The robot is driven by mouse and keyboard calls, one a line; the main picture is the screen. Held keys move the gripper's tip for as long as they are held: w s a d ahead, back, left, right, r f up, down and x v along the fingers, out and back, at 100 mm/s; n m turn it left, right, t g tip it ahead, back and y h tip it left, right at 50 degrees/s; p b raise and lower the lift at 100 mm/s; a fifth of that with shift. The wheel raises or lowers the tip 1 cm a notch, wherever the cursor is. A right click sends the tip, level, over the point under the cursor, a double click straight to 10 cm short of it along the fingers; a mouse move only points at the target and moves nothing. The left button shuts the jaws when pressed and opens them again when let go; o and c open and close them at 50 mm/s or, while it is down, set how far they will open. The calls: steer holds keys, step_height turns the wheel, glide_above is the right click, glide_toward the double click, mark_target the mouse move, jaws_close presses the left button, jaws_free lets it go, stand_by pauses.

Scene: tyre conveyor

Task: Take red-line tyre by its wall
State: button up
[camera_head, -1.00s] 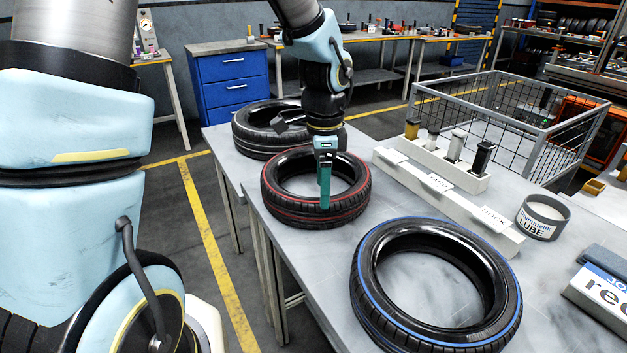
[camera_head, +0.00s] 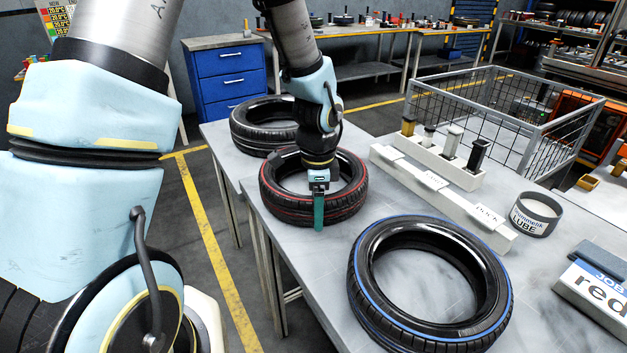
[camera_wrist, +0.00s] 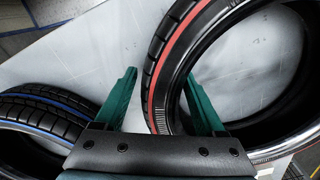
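The red-line tyre (camera_head: 345,205) lies flat on the grey table, a black tyre with a red line round its upper side. My gripper (camera_head: 318,208) is at its near wall, pointing down. In the wrist view my gripper (camera_wrist: 160,95) is open, with its green fingers apart. The red-line tyre's wall (camera_wrist: 165,75) runs between them, one finger outside the tyre and one inside its opening. I see a gap between the outer finger and the tread. The blue-line tyre (camera_head: 365,300) lies nearer on the table, and its edge shows in the wrist view (camera_wrist: 50,110).
A plain black tyre (camera_head: 250,135) lies just behind the red-line one. Bare table shows around the blue-line tyre.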

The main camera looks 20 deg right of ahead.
jaws_close()
stand_by(0.3)
stand_by(0.3)
